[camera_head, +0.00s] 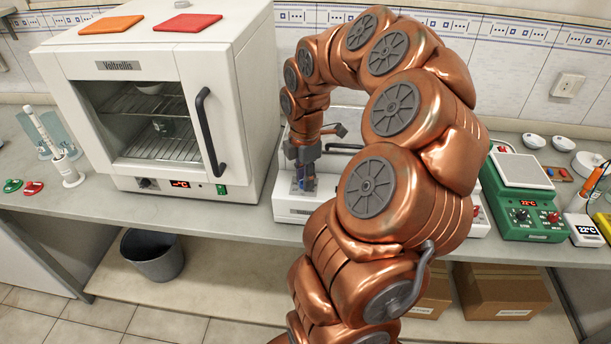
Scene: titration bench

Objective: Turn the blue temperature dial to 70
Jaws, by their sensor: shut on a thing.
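A white bench device (292,207) stands to the right of the oven, with its right part hidden behind my copper arm. My gripper (304,185) points down at the front of this device and is shut. A little blue of the temperature dial (299,184) shows at the fingertips, and my gripper appears shut on it. Most of the dial is covered by the fingers. Its scale and setting cannot be read in this view.
A white oven (190,110) with a glass door and black handle (210,132) stands close on the left. A green device (520,195) with a white top plate is on the right. A grey bin (153,254) and cardboard boxes (503,290) are below the bench.

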